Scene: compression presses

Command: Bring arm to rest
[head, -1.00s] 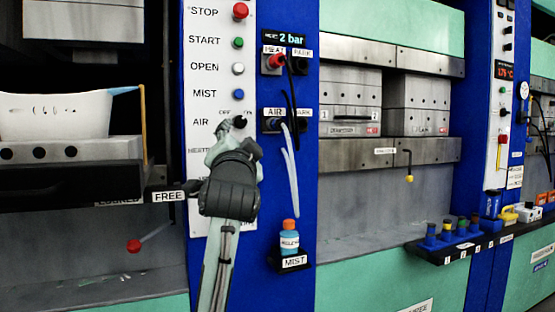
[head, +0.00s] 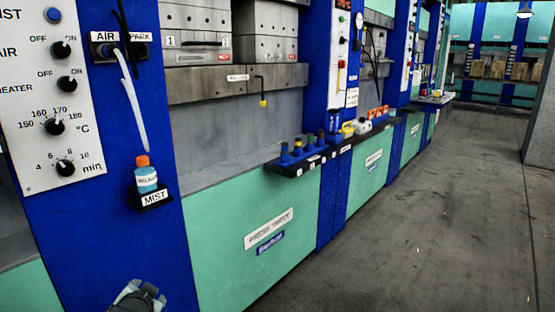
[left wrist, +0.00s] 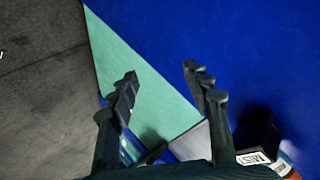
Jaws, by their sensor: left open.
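My left gripper (head: 138,297) shows only in part at the bottom edge of the head view, below the MIST shelf and in front of the press's lower front. In the left wrist view my left gripper (left wrist: 163,82) has its two dark fingers spread apart, with nothing between them. Behind the fingers are the blue panel (left wrist: 240,45) and a green panel (left wrist: 130,55). The rest of my left arm is out of the head view. My right gripper is not in view.
The control panel (head: 50,110) with knobs is at left. A blue bottle (head: 146,178) with an orange cap stands on the MIST shelf (head: 155,198). A dark shelf with several coloured pegs (head: 298,148) juts out further right. The grey floor (head: 410,230) at right is clear.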

